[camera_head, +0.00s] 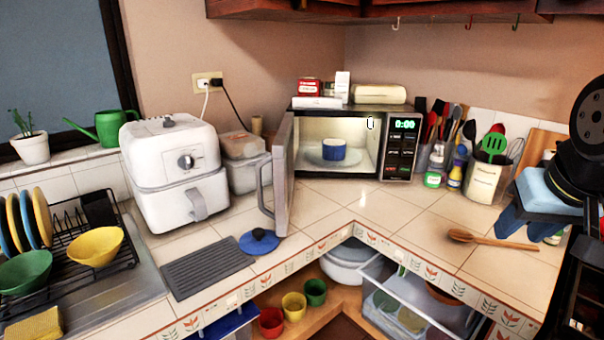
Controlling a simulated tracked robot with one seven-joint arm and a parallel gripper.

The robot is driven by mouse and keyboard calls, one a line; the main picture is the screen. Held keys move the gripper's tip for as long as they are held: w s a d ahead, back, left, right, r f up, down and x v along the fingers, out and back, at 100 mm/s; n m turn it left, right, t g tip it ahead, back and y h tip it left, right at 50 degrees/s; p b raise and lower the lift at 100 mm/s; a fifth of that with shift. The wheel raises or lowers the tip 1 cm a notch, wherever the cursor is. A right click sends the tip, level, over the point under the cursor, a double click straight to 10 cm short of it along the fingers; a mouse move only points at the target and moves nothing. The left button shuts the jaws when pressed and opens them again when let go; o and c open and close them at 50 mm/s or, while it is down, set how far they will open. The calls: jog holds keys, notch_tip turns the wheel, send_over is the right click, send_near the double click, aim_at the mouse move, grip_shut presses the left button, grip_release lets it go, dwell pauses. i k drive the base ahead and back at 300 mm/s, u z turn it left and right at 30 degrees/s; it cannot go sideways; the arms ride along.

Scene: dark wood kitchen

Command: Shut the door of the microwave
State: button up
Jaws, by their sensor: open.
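The microwave (402,139) stands in the corner of the tiled counter, and its green display reads 0:00. Its door (283,172) is hinged at the left side and swung wide open towards the front, with a grey handle (264,185) on its left face. Inside the lit cavity a blue cup (333,151) stands on the turntable plate (316,157).
A blue lid (259,241) lies near the door's lower edge. Utensil holders (486,180) stand to the right. The counter before the microwave is clear; a wooden spoon (490,239) lies further right.

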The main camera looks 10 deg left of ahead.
aim_at(282, 156)
jog(key=u, duration=1.5)
jog(key=i, duration=0.1)
jog(key=z, duration=3)
jog(key=k, duration=1.55)
jog(key=u, duration=1.7)
jog(key=i, duration=1)
jog(key=u, duration=0.1)
